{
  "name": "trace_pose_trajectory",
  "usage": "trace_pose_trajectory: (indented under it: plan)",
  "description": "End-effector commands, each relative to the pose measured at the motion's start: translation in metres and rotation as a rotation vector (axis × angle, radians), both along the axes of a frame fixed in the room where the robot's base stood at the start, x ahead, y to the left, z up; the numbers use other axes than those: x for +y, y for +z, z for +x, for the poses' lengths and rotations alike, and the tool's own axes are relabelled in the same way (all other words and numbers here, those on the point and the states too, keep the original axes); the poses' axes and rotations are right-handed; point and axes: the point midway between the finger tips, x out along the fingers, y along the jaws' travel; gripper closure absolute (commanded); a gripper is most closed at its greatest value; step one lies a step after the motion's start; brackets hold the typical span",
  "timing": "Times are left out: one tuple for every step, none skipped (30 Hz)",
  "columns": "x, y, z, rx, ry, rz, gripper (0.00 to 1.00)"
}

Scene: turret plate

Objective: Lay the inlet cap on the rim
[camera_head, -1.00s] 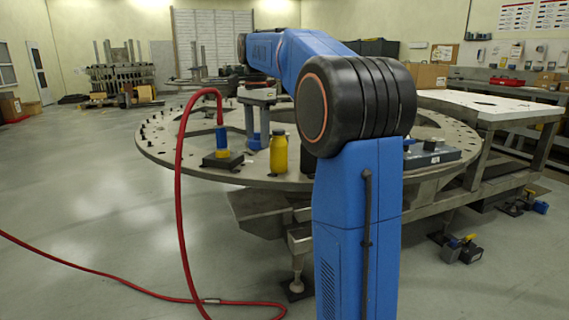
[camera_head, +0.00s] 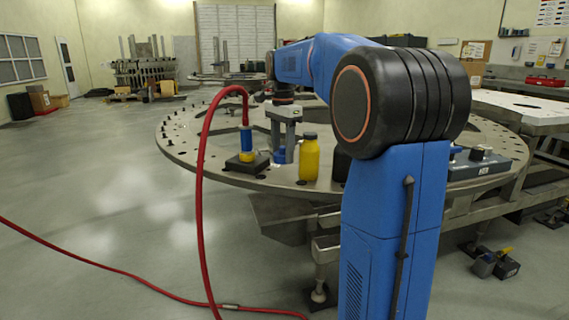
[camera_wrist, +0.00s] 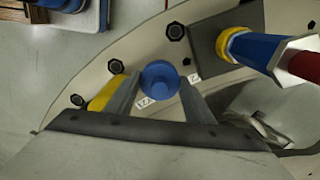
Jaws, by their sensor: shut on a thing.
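The inlet cap (camera_wrist: 160,77) is a round blue piece with a raised knob, held between the two fingers of my gripper (camera_wrist: 158,93) in the wrist view. In the head view my gripper (camera_head: 283,148) points down over the near left part of the plate, with the blue cap (camera_head: 281,157) low between its fingers. The rim (camera_wrist: 92,70) of the grey turret plate lies under the cap, with dark bolts and small white marks beside it. I cannot tell whether the cap touches the plate.
A blue and yellow fitting (camera_head: 247,150) with a red hose (camera_head: 201,165) stands on a dark block, close left of my gripper. A yellow bottle (camera_head: 309,158) stands close right. The hose runs down onto the floor. A grey box (camera_head: 478,163) sits at the plate's right.

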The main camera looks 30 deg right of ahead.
Motion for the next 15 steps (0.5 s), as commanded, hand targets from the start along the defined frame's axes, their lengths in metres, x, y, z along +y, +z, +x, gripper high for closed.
trace_pose_trajectory:
  plan:
    - [0.000,-0.004,0.000,0.001,0.000,0.000,0.73]
    - [0.000,-0.007,0.000,0.002,0.000,0.001,0.73]
    - [0.000,-0.012,-0.001,0.002,0.000,0.001,0.73]
    - [0.000,-0.016,-0.001,0.002,0.000,0.001,0.73]
    - [0.000,-0.020,-0.001,0.002,0.000,0.001,0.73]
    - [0.000,-0.026,-0.001,0.003,0.000,0.001,0.73]
    - [0.000,-0.030,0.000,0.002,0.000,0.001,0.73]
    - [0.000,-0.033,0.000,0.002,0.000,0.001,0.73]
    - [0.000,-0.037,-0.001,0.002,0.000,0.001,0.73]
    - [0.000,-0.039,0.000,0.001,0.000,0.001,0.73]
    - [0.000,-0.040,0.000,0.001,0.000,0.000,0.73]
    - [0.000,-0.040,0.000,0.000,0.000,0.000,0.73]
    - [0.000,-0.040,0.000,0.000,0.000,0.000,0.73]
    - [0.000,-0.040,0.000,0.000,0.000,0.000,0.73]
    - [0.000,-0.040,0.000,0.000,0.000,0.000,0.73]
